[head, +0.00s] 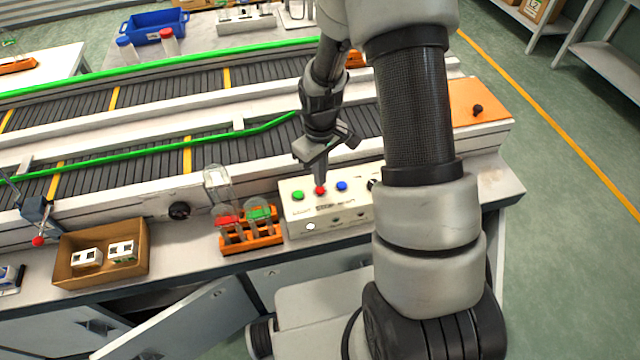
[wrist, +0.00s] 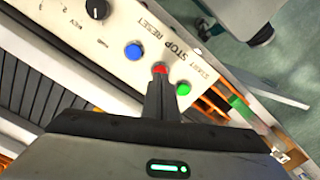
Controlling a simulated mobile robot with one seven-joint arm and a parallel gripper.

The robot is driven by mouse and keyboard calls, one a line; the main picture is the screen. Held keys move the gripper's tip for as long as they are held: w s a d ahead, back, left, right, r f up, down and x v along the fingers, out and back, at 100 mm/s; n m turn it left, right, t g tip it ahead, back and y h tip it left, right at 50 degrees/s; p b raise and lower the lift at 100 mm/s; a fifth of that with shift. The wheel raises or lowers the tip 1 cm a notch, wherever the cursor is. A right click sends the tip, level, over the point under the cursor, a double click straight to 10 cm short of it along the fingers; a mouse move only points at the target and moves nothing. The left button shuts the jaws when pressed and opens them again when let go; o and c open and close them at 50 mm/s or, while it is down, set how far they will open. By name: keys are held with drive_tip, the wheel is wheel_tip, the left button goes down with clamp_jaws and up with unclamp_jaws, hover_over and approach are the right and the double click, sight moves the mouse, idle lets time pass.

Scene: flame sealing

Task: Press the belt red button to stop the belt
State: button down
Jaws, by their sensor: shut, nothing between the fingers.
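The red button (head: 320,190) sits between a green button (head: 298,195) and a blue button (head: 342,186) on the cream control box (head: 300,222). In the wrist view the red button (wrist: 160,69) lies by the word STOP, just beyond my fingertips. My gripper (head: 319,181) is shut and empty, pointing down, with its tips right at the red button. The shut tips also show in the wrist view (wrist: 160,82), partly covering the button. I cannot tell whether they touch it or how far it is pressed.
An orange rack (head: 250,242) with red- and green-topped flasks stands just left of the box. A cardboard box (head: 70,262) with white items is farther left. The conveyor belt (head: 150,159) runs behind. My arm hides the box's right end.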

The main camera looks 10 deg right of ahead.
drive_tip(key=shift+r+p, duration=1.45)
drive_tip(key=shift+r, duration=1.2)
wheel_tip(320, 180, up, 12)
drive_tip(key=s+r+m+t, duration=0.1)
drive_tip(key=m+t, duration=0.1)
drive_tip(key=s+r+m+t, duration=0.3)
drive_tip(key=s+r+m, duration=0.1)
drive_tip(key=s+r, duration=1.3)
drive_tip(key=shift+s+r+t, duration=0.25)
drive_tip(key=shift+r+t, duration=0.05)
drive_tip(key=shift+r, duration=0.1)
drive_tip(key=shift+d, duration=0.15)
